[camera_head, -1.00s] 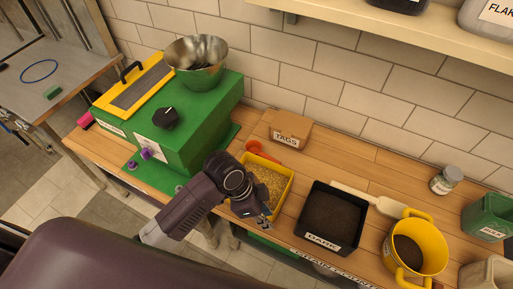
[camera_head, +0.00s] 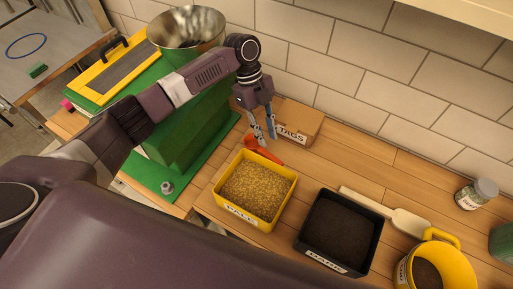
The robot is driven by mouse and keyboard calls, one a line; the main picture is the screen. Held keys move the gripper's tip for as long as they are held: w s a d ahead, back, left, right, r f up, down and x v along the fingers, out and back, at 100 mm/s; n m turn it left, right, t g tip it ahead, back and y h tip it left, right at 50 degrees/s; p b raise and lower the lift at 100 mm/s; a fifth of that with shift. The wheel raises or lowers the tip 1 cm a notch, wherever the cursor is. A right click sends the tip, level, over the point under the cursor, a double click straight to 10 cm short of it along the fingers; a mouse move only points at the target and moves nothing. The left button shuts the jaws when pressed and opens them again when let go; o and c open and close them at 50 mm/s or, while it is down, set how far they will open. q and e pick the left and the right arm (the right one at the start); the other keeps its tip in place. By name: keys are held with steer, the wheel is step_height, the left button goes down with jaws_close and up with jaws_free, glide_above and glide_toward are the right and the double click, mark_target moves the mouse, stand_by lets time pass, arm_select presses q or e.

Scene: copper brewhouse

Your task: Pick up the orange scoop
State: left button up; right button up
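The orange scoop (camera_head: 265,154) lies on the wooden counter between the yellow bin of pale grain (camera_head: 254,188) and the cardboard TAGS box (camera_head: 299,118). My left gripper (camera_head: 267,141) points down at the scoop from above and behind. Its two fingers are apart, with the tips close over the scoop and partly covering it. I cannot tell whether they touch it. My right gripper is not in view.
A black bin of dark grain (camera_head: 338,232) stands right of the yellow bin. A pale scoop (camera_head: 408,221), a yellow jug (camera_head: 453,265) and a lidded jar (camera_head: 477,194) are farther right. The green mill (camera_head: 190,140) with its metal hopper (camera_head: 186,28) stands left.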

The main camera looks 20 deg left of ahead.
mark_target(275, 159)
arm_select(q)
steer(key=shift+x, duration=1.05)
steer(key=x, duration=0.2)
steer(key=p+x, duration=0.1)
steer(key=x, duration=0.3)
steer(key=shift+s+d+p, duration=0.1)
steer(key=shift+d+p, duration=0.2)
steer(key=shift+f, duration=0.1)
jaws_close()
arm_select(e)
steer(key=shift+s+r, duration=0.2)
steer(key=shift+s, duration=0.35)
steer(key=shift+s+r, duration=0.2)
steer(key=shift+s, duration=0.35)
